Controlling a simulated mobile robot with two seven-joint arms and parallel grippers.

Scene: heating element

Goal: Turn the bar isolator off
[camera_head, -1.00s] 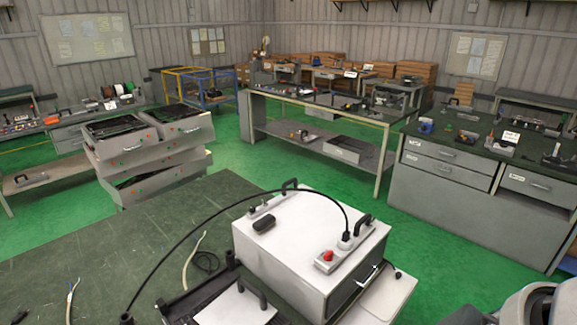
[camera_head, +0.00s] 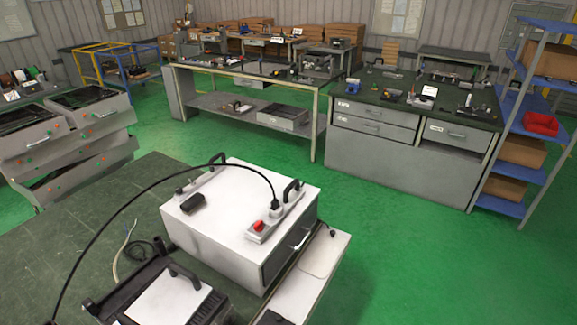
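A white box-shaped unit (camera_head: 230,200) stands on the dark green bench top in the lower middle. A light grey bar (camera_head: 266,231) lies along its right top edge, with a red switch (camera_head: 259,226) near its front end and a black plug (camera_head: 274,207) in it. I take this bar to be the bar isolator. The switch's position is too small to tell. A black cable (camera_head: 150,182) arcs from the plug to the lower left. Neither of my grippers is in view.
The unit has black handles (camera_head: 292,190) on top and a front drawer handle (camera_head: 303,239). A black case with a white panel (camera_head: 165,300) sits in front of it. A blue shelf rack (camera_head: 510,212) stands at the right. Green floor (camera_head: 400,260) is clear to the right.

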